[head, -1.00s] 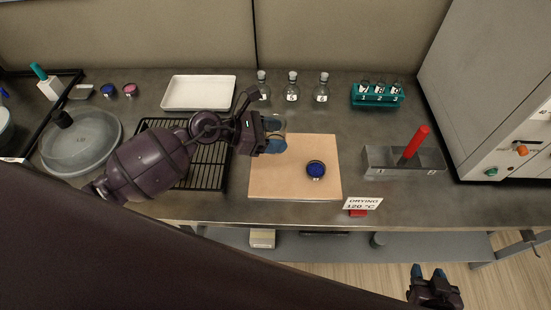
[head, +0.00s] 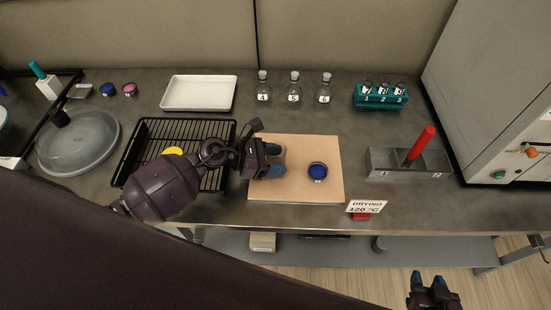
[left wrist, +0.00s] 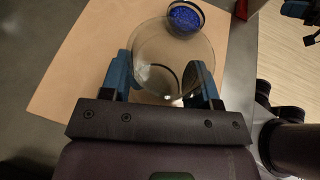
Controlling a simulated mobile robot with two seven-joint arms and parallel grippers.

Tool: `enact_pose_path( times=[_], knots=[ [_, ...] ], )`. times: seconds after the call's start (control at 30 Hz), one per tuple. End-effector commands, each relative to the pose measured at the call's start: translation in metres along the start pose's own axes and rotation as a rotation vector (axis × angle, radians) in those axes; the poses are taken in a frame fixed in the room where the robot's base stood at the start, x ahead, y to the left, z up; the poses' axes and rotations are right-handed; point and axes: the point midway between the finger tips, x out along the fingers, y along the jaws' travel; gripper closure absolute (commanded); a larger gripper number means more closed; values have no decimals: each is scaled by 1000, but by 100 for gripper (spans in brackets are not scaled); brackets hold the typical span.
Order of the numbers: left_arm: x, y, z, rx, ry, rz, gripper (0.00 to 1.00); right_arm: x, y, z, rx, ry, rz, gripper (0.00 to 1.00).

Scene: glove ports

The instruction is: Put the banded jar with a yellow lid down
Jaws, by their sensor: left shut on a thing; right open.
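My left gripper (head: 275,160) is over the left part of the tan board (head: 302,193). It is shut on a clear round glass jar (left wrist: 172,50), which has a dark curved band in the left wrist view. Whether the jar touches the board I cannot tell. A yellow disc, seemingly a lid (head: 173,151), shows on the black wire rack (head: 180,127), partly hidden by my left arm; no yellow lid shows on the held jar. My right gripper (head: 430,279) is open and empty, low at the right, off the bench.
A small dish with blue contents (head: 318,171) stands on the board, right of my left gripper. A white tray (head: 199,93), stoppered flasks (head: 294,91), a teal rack (head: 380,96) and a grey divided box (head: 388,163) stand around. A sign (head: 366,206) is at the front edge.

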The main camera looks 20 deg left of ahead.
Motion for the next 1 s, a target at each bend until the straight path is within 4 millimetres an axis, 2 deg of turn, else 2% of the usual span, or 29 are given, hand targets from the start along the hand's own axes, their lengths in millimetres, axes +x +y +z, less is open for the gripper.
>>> enact_pose_path(
  times=[0.17,0.2,0.37,0.73,0.87,1.0],
  knots=[
    [1,0,-3,0,0,0,70,0,0,5,-2,-6,0,57],
    [1,0,-3,0,0,0,43,-1,1,6,-1,-8,1,57],
    [1,0,-2,1,0,0,19,-4,1,10,0,-17,2,57],
    [-1,0,2,1,-1,0,19,-6,2,8,0,-19,3,57],
    [-17,1,-1,2,2,2,19,-3,1,8,0,-16,2,57],
    [-43,0,-1,1,3,1,19,0,1,7,-1,-10,1,57]
  ],
)
